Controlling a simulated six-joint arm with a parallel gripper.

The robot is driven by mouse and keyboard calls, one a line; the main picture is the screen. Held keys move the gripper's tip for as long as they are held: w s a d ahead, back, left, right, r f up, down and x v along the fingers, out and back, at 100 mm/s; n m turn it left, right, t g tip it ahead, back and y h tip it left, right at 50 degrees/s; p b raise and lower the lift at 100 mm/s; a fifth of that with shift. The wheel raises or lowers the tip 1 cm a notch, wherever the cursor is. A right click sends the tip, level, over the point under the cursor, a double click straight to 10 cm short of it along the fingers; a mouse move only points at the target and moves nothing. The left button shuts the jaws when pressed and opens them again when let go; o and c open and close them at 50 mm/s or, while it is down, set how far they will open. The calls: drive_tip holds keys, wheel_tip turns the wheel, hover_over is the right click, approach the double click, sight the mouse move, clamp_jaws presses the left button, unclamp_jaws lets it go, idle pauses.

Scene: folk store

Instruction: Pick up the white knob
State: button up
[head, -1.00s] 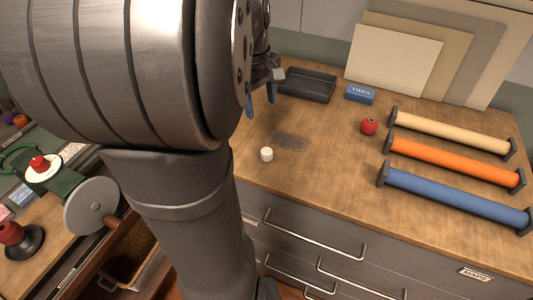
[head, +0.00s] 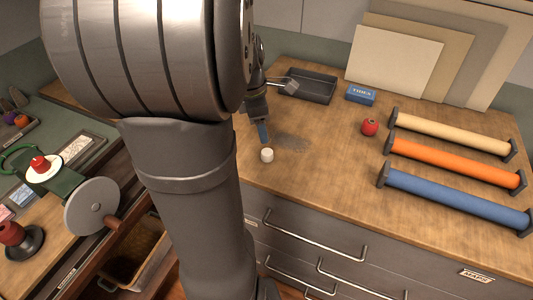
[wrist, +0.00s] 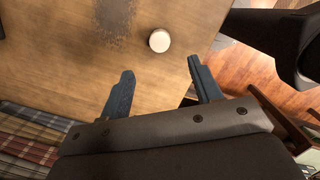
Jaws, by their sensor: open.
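The white knob (head: 267,155) is a small, pale, round piece on the wooden counter near its front edge. In the wrist view the knob (wrist: 159,40) lies beyond the fingertips, between their lines and apart from both. My gripper (wrist: 158,70) is open and empty, with two blue fingers spread wide. In the head view my gripper (head: 264,132) is just behind the knob, partly hidden by my own arm. Only part of its fingers shows there.
On the counter (head: 320,180) are a dark tray (head: 312,86), a blue box (head: 360,94), a red knob-like piece (head: 370,126) and beige, orange and blue rolls (head: 455,162). Panels (head: 395,65) lean at the back. A dark smudge (head: 290,142) is beside the knob. Drawers lie below.

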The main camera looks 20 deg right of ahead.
sight(267, 152)
drive_tip(key=f, duration=0.3)
drive_tip(key=d+f, duration=0.1)
drive_tip(key=f, duration=0.5)
drive_tip(key=shift+s+d+f, duration=0.1)
drive_tip(key=shift+d+f, duration=0.15)
drive_tip(key=shift+f, duration=0.15)
drive_tip(key=c, duration=1.1)
drive_tip(key=shift+o, duration=0.2)
drive_tip(key=shift+r, duration=0.1)
